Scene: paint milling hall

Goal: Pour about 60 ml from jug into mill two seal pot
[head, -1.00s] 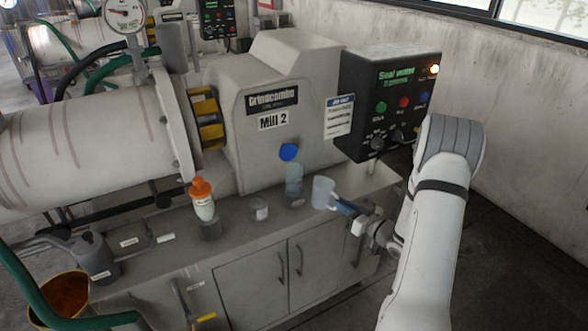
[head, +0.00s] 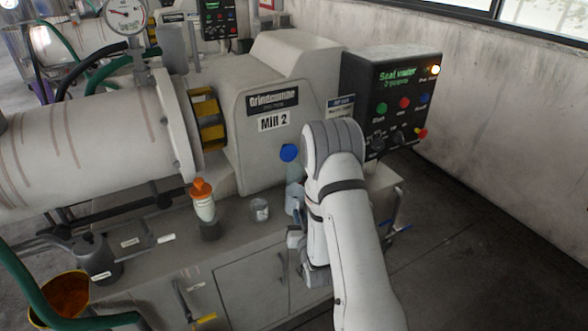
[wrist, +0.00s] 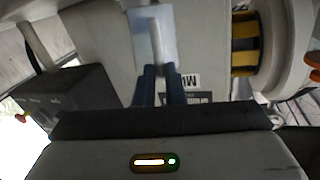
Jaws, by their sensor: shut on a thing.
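My gripper (wrist: 160,75) is shut on the pale handle of the jug. The jug (wrist: 143,20) is translucent bluish-grey and shows at the top of the wrist view, held in front of the Mill 2 housing. Its level, contents and tilt cannot be told.
An orange-capped bottle (head: 203,201) in a dark holder and a small clear cup (head: 260,209) stand on the bench left of my arm. The black control box (head: 395,100) is right of the mill. A yellow bucket (head: 62,296) is at lower left. Open floor lies right.

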